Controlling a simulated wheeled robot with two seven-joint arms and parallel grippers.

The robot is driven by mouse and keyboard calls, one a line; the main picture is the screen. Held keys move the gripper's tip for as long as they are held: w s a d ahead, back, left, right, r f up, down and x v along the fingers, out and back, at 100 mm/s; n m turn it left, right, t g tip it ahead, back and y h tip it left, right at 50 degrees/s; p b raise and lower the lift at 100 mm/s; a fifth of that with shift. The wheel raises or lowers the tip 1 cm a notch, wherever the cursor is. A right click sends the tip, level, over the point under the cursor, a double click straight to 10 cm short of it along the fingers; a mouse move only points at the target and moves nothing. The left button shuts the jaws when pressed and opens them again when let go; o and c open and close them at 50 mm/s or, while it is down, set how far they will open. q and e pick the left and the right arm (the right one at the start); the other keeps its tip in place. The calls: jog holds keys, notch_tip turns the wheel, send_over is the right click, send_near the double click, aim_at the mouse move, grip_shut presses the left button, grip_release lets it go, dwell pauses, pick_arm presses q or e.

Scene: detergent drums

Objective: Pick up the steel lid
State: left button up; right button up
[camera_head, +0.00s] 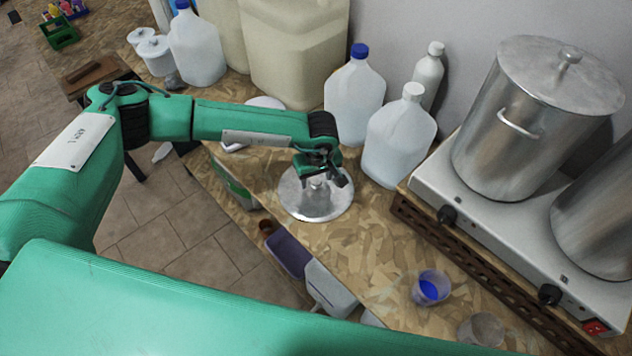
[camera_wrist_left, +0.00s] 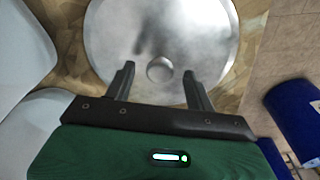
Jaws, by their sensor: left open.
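The steel lid (camera_head: 316,205) is a round, shiny disc lying flat on the wood-chip board worktop, left of the hot plate. Its round knob (camera_wrist_left: 160,70) shows at its middle in the left wrist view, where the lid (camera_wrist_left: 165,28) fills the upper centre. My left gripper (camera_head: 325,182) is directly over the lid. In the left wrist view its two fingers (camera_wrist_left: 158,80) are apart, one to each side of the knob in the picture. No contact with the knob can be made out. My right gripper is not in view.
White jugs (camera_head: 398,145) stand behind and right of the lid. A steel pot (camera_head: 540,125) with its own lid sits on the hot plate (camera_head: 470,200). A cup with blue contents (camera_head: 430,288) stands nearer. The worktop's left edge (camera_head: 240,195) is close to the lid.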

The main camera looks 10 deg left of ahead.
pick_arm(q)
jog(key=shift+f, duration=0.3)
jog(key=shift+c, duration=0.4)
jog(key=c, duration=1.1)
grip_shut()
jog(key=shift+r, duration=0.15)
